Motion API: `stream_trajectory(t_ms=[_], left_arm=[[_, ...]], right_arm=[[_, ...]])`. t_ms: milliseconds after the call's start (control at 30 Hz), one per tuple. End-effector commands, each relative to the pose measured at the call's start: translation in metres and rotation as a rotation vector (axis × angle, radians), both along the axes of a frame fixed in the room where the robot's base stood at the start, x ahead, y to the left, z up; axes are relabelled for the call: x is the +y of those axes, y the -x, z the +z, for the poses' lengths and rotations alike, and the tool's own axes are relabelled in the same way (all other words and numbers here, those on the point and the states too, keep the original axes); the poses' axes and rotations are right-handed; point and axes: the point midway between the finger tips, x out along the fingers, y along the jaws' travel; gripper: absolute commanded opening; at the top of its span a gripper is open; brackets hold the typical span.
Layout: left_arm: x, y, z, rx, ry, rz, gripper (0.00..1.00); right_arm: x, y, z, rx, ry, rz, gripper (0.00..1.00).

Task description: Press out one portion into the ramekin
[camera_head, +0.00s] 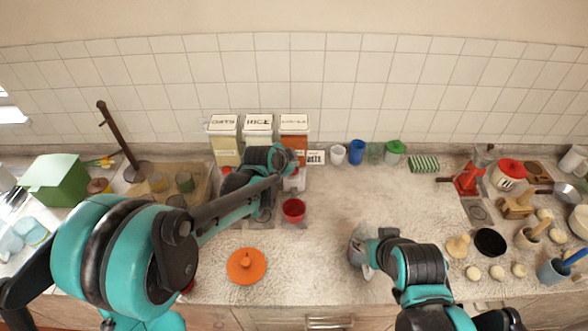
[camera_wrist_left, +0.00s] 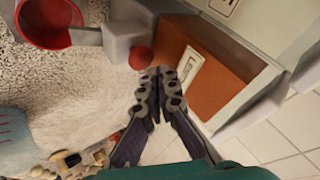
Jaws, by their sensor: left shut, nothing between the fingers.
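Three lidded dispensers stand against the tiled wall; the right one (camera_head: 294,128) has orange contents and shows large in the left wrist view (camera_wrist_left: 215,75). A red button (camera_wrist_left: 140,58) sits on its grey spout block (camera_wrist_left: 125,30). The red ramekin (camera_head: 293,208) stands below and in front of this dispenser; it also shows in the left wrist view (camera_wrist_left: 52,38). My left gripper (camera_head: 292,160) is shut and empty, its fingertips (camera_wrist_left: 160,72) close by the button; I cannot tell whether they touch. My right gripper (camera_head: 357,252) is low over the counter, its fingers unclear.
The middle dispenser (camera_head: 258,123) and left dispenser (camera_head: 223,125) stand alongside. An orange lid-like disc (camera_head: 246,266) lies on the counter in front. Cups (camera_head: 357,151) stand right of the dispensers. The counter's middle right is clear; the far right is crowded.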

Motion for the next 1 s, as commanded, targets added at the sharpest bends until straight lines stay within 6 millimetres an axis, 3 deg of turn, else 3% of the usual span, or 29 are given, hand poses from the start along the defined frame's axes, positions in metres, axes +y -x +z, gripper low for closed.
stream_trajectory(t_ms=[1000], left_arm=[[0.0000,0.0002,-0.0086,0.000,0.000,0.000,0.00]], right_arm=[[0.0000,0.0000,-0.0084,0.000,0.000,0.000,0.40]])
